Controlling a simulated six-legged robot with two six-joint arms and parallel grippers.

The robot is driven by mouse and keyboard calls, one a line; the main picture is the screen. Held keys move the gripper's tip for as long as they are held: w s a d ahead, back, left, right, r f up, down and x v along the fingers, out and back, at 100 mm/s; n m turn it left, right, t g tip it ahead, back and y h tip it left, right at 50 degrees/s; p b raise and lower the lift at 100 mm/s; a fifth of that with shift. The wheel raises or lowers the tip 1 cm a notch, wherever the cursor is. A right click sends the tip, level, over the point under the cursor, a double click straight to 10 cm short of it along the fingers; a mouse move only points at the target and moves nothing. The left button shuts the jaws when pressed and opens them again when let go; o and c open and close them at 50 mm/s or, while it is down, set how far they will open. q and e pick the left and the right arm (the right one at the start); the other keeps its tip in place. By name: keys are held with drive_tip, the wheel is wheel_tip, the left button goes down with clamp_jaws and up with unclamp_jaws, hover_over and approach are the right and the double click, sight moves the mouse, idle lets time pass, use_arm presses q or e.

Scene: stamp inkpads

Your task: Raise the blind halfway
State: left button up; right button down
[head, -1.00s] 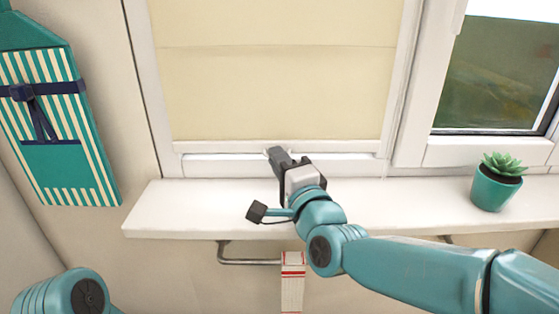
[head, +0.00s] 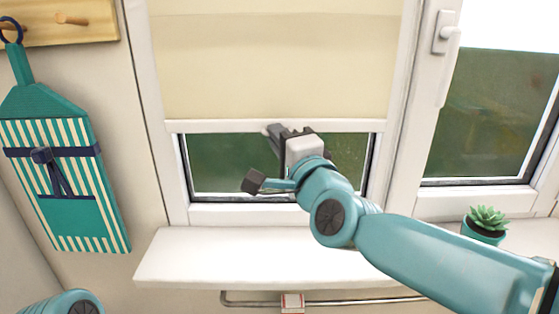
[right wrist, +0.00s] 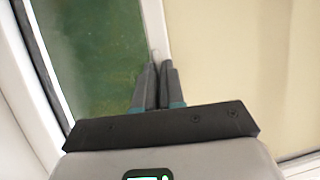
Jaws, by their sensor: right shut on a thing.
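The cream blind (head: 280,65) hangs in the left window, with a white bottom rail (head: 345,126) along its lower edge. Dark green glass (head: 225,165) shows below the rail, above the frame's bottom. My right gripper (head: 271,130) is at the middle of the rail and shut on it. In the right wrist view, the fingers (right wrist: 159,72) are together at the white rail (right wrist: 154,25), with blind fabric on the right and glass on the left. The exact grip is partly hidden by the fingers. My left gripper is out of view.
The white sill (head: 220,257) is clear below the window. A succulent in a teal pot (head: 484,232) stands at its right. A second window with a handle (head: 446,40) is on the right. A striped teal hanging (head: 62,175) is on the left wall. A metal rail (head: 350,301) runs under the sill.

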wheel_tip(320, 180, up, 21)
drive_tip(key=p, duration=1.4)
drive_tip(key=shift+f, duration=0.1)
drive_tip(key=c, duration=1.3)
unclamp_jaws()
drive_tip(key=shift+o, duration=0.2)
drive_tip(key=b+v, duration=0.1)
drive_tip(key=v, duration=1.5)
drive_tip(key=shift+s+f, duration=0.1)
drive_tip(key=shift+f, duration=0.05)
